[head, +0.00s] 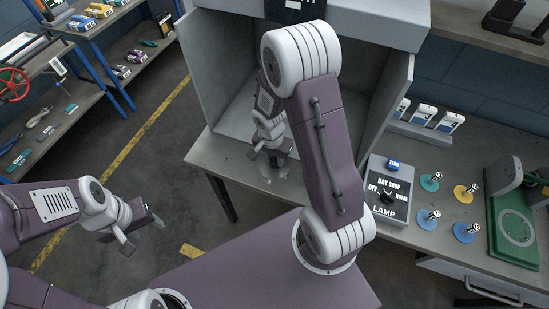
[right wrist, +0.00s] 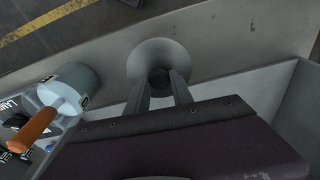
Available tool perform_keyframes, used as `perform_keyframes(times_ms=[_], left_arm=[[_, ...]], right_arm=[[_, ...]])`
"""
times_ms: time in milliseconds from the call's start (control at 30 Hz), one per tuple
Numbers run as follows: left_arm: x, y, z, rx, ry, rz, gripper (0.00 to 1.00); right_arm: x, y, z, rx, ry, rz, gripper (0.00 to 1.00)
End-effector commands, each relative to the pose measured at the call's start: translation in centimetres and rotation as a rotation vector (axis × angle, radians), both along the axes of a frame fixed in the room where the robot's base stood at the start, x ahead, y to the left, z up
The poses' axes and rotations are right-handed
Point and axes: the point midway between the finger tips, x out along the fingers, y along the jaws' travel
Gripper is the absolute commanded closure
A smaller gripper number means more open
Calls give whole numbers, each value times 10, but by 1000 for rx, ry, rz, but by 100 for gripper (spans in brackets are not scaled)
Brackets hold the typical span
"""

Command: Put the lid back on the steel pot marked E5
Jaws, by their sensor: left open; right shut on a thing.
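My right gripper (head: 270,153) is over the bench at the front of the grey open-fronted booth. In the right wrist view its fingers (right wrist: 161,82) are shut on the dark knob of a round grey lid (right wrist: 148,52). The lid also shows small below the gripper in the head view (head: 274,176). No E5 mark is readable. A pale blue-grey cylinder (right wrist: 76,80) with dark marks and an orange handle stands left in the right wrist view; I cannot tell if it is the pot. My left gripper (head: 138,228) is open and empty, over the floor.
A grey lamp switch box (head: 389,200) stands right of my right arm. Several coloured discs with steel stems (head: 466,193) stand beside it, then a green device (head: 514,232). The booth's side walls (head: 392,95) flank the right gripper. My arm hides part of the bench.

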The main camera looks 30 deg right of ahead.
Motion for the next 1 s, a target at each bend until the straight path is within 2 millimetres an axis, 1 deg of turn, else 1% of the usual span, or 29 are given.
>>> perform_keyframes(times_ms=[267, 567, 1000], left_arm=[[0, 0, 0, 0, 0, 0, 51], [0, 0, -7, 0, 0, 0, 51], [0, 0, -6, 0, 0, 0, 51]], right_arm=[[0, 0, 0, 1, -1, 0, 100], [0, 0, -3, 0, -1, 0, 100], [0, 0, -3, 0, -1, 0, 100]])
